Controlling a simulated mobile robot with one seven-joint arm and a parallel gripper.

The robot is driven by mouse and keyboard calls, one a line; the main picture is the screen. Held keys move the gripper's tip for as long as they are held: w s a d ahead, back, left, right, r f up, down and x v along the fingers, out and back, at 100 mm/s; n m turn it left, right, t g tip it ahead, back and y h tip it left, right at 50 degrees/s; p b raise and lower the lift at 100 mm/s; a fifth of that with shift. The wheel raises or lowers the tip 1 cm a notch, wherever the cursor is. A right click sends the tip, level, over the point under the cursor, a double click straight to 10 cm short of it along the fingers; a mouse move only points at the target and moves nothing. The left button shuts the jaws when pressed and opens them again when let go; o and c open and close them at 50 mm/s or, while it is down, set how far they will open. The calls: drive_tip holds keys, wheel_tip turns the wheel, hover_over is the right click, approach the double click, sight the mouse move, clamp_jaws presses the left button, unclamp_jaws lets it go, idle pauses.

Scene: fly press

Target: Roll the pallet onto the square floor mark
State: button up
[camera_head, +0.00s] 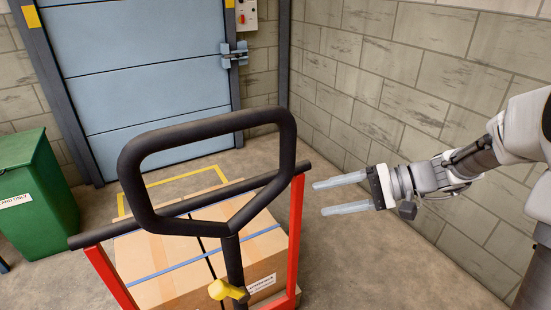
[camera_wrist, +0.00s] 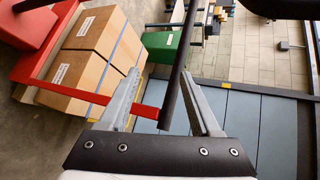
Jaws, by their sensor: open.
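A hand truck with a black loop handle (camera_head: 140,205), a black crossbar (camera_head: 90,235) and red posts (camera_head: 296,225) stands in front of me. Large taped cardboard boxes (camera_head: 190,262) ride in front of it; the pallet under them is mostly hidden. The yellow floor mark (camera_head: 182,176) shows partly beyond the boxes, before the door; its near part is hidden. My gripper (camera_head: 319,198) is open and empty, just right of the crossbar's right end and the red post. In the wrist view, the black bar (camera_wrist: 178,80) crosses between my open fingers (camera_wrist: 163,75); contact cannot be told.
A blue panelled door (camera_head: 150,70) with a latch (camera_head: 234,55) closes the back. A green bin (camera_head: 35,200) stands at left. A block wall (camera_head: 400,75) runs along the right behind my arm. Bare floor (camera_head: 365,260) lies right of the truck.

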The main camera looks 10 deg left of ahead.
drive_tip(key=w+d+m+t+y, duration=0.1)
drive_tip(key=w+d+t+y, duration=0.1)
drive_tip(key=w+y, duration=0.15)
drive_tip(key=b, duration=0.3)
approach(263, 181)
drive_tip(key=shift+h, duration=0.35)
drive_tip(key=w+a, duration=0.1)
drive_tip(key=a, duration=0.2)
drive_tip(key=a+f, duration=0.1)
drive_tip(key=a, duration=0.2)
drive_tip(key=w+a, duration=0.1)
drive_tip(key=a, duration=0.3)
drive_tip(key=shift+w+a+f, duration=0.1)
drive_tip(key=shift+w+f, duration=0.2)
clamp_jaws()
